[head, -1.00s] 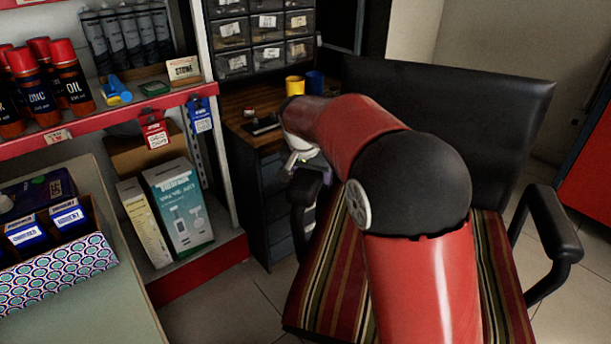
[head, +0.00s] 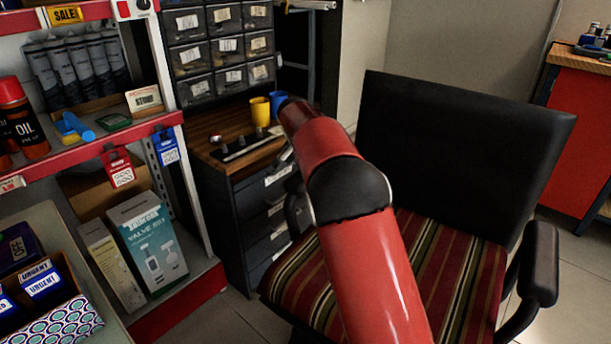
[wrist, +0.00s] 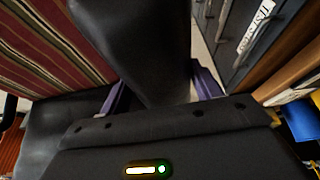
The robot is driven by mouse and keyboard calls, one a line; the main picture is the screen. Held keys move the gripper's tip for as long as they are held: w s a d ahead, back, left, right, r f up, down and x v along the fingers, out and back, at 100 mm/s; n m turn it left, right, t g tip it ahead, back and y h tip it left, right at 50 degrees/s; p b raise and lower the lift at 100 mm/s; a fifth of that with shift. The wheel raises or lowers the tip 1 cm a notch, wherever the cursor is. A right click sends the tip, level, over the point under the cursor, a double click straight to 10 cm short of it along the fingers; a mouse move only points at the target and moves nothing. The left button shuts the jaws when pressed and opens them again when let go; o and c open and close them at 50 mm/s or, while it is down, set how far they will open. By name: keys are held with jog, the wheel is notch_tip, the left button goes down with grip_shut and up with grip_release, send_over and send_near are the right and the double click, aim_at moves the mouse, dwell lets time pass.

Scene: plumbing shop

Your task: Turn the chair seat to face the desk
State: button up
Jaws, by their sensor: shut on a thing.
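The chair has a striped red, green and cream seat (head: 440,262), a tall black backrest (head: 455,150) and black armrests; the right armrest (head: 541,262) is in clear view. The desk (head: 235,160), with a wooden top and dark drawers, stands left of the chair. In the wrist view, the purple fingers of my gripper (wrist: 160,92) are on either side of a black armrest (wrist: 135,40), shut on it. In the head view my red arm reaches over the seat and hides most of the gripper and the near-desk armrest. The seat front points toward the lower left, beside the desk.
A red-edged shelf (head: 95,143) with tubes, cans and a valve box (head: 148,250) stands at left. A counter (head: 40,225) is at lower left. Yellow (head: 260,111) and blue mugs stand on the desk. A red cabinet (head: 575,140) is at right. Tiled floor shows between.

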jog(key=shift+w+d+r+m, duration=0.1)
jog(key=shift+w+d+m, duration=0.4)
jog(key=shift+w+d, duration=0.45)
jog(key=o, duration=1.4)
jog(key=shift+v, duration=3.85)
jog(key=shift+w+a, duration=0.1)
jog(key=shift+a, duration=0.05)
